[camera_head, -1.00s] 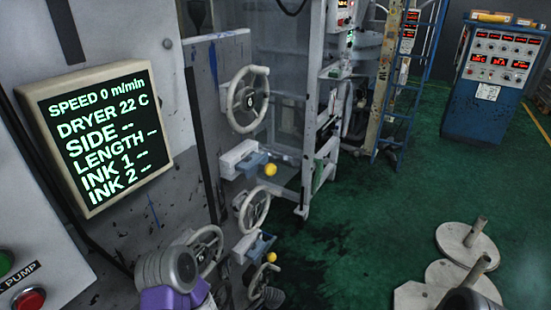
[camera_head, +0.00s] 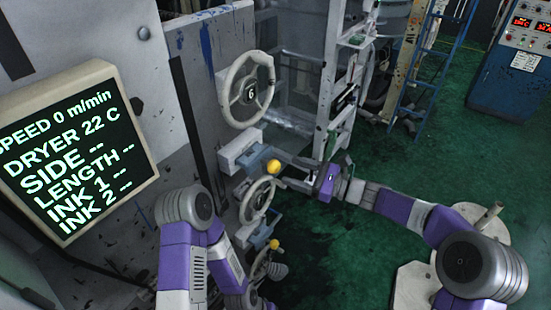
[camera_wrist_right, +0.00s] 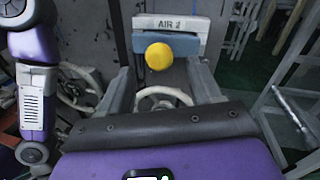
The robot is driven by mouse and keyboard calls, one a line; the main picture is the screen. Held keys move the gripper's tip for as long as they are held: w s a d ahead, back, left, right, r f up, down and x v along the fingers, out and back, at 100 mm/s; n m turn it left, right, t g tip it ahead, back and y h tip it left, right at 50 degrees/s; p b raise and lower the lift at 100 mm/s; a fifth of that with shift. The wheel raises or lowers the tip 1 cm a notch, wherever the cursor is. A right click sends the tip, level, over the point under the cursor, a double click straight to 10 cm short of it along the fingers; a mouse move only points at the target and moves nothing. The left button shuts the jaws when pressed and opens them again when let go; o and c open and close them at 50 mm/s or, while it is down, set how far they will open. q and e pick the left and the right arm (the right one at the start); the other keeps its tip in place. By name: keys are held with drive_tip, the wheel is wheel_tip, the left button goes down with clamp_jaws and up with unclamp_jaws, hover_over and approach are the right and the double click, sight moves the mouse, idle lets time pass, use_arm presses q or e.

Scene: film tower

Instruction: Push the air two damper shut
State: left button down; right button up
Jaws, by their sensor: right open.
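The air two damper has a white housing labelled "AIR 2" (camera_wrist_right: 170,24), a blue-grey slide (camera_wrist_right: 185,45) and a yellow knob (camera_wrist_right: 159,57). In the head view its yellow knob (camera_head: 273,167) sticks out from the machine side, below the number 6 handwheel. My right gripper (camera_head: 288,171) is open and empty, pointing at the knob from the right. In the wrist view its two fingers (camera_wrist_right: 161,77) lie either side of the knob's line; I cannot tell whether they touch the damper. My left arm shows at lower left, but its gripper cannot be made out.
The number 6 handwheel (camera_head: 245,89) is above the damper and another handwheel (camera_head: 259,200) is just below. A second yellow knob (camera_head: 274,244) sits lower down. A blue ladder (camera_head: 432,75) and blue console (camera_head: 511,75) stand beyond. Green floor (camera_head: 340,240) is open to the right.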

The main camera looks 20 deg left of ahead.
sight(273, 166)
drive_tip(key=a, duration=0.4)
drive_tip(key=w+a, duration=0.1)
drive_tip(key=a, duration=0.2)
drive_tip(key=shift+p, duration=0.35)
drive_tip(key=shift+f, duration=0.1)
drive_tip(key=shift+c, duration=0.4)
clamp_jaws()
